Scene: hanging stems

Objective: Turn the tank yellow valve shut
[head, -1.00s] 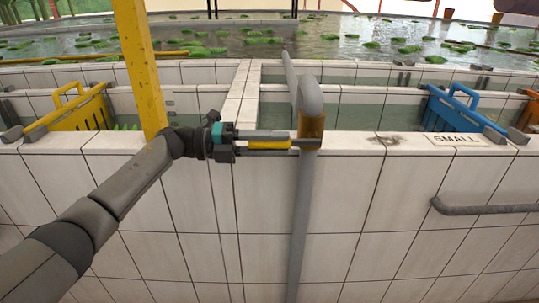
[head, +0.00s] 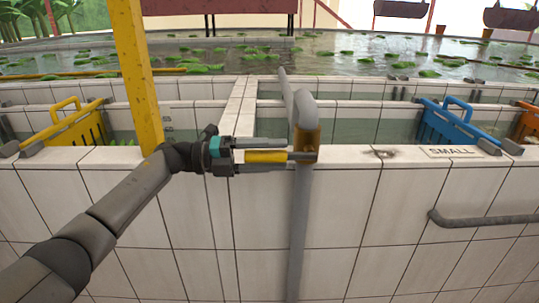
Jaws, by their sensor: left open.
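The yellow valve handle (head: 265,156) points left from an orange-brown valve body (head: 306,149) on a grey pipe (head: 300,220). The pipe bends over the tiled tank wall. My left gripper (head: 290,156) comes in from the left and is open. One finger is above the handle and one below, with the yellow grip between them. I cannot tell whether either finger touches it. My right gripper is not in view.
A yellow post (head: 137,75) stands beside my left wrist. A yellow gate (head: 72,125) is at the left and a blue gate (head: 452,122) at the right. A grey rail (head: 485,219) sticks out from the white wall at the lower right.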

